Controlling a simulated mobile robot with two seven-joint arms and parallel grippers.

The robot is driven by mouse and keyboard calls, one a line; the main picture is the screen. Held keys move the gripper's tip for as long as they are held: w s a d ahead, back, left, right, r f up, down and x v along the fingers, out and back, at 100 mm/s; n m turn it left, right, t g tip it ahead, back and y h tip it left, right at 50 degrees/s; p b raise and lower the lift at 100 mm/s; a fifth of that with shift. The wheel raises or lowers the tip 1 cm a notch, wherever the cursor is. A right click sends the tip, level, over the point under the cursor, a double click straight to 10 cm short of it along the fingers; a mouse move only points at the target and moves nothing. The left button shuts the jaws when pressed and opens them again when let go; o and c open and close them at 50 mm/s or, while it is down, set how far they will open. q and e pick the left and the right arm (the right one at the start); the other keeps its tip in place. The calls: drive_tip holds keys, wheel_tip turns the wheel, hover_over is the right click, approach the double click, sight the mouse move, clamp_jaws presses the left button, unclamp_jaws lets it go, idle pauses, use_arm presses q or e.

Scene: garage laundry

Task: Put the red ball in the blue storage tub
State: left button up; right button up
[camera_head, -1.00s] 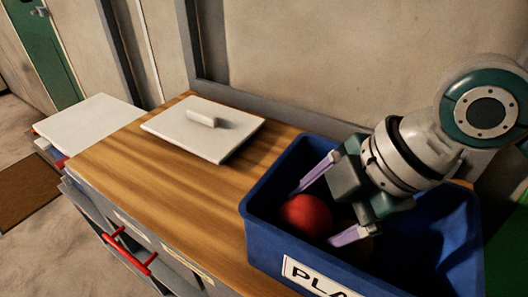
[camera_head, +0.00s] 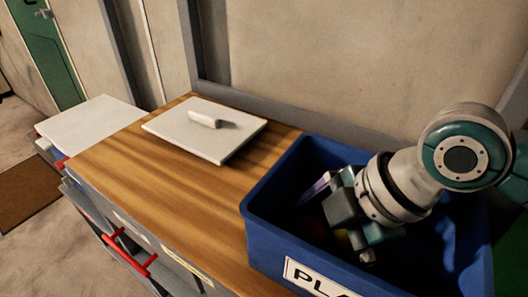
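The blue storage tub (camera_head: 262,226) stands on the right end of the wooden counter, with a white label on its front. My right gripper (camera_head: 328,228) reaches down inside the tub from the right. One pale purple finger shows near the tub's back left inner wall; the other is hidden behind the gripper body and in shadow. The red ball is almost wholly hidden; only a dim reddish patch shows in the dark by the gripper, so I cannot tell whether the fingers touch it. A small yellowish patch also shows below the gripper. My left gripper is out of view.
A white lid-like panel with a handle (camera_head: 205,129) lies on the wooden counter (camera_head: 150,170), left of the tub. The counter between them is clear. Drawers with red handles (camera_head: 130,252) stand at the front, and a white-topped unit (camera_head: 90,122) is further left.

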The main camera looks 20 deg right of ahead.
drive_tip(key=shift+r, duration=0.2)
drive_tip(key=p+v, duration=0.2)
drive_tip(key=v, duration=0.9)
drive_tip(key=shift+s+d+r, duration=0.15)
drive_tip(key=shift+d+r, duration=0.05)
drive_tip(key=shift+r, duration=0.15)
drive_tip(key=shift+r+p, duration=0.1)
drive_tip(key=shift+p, duration=0.2)
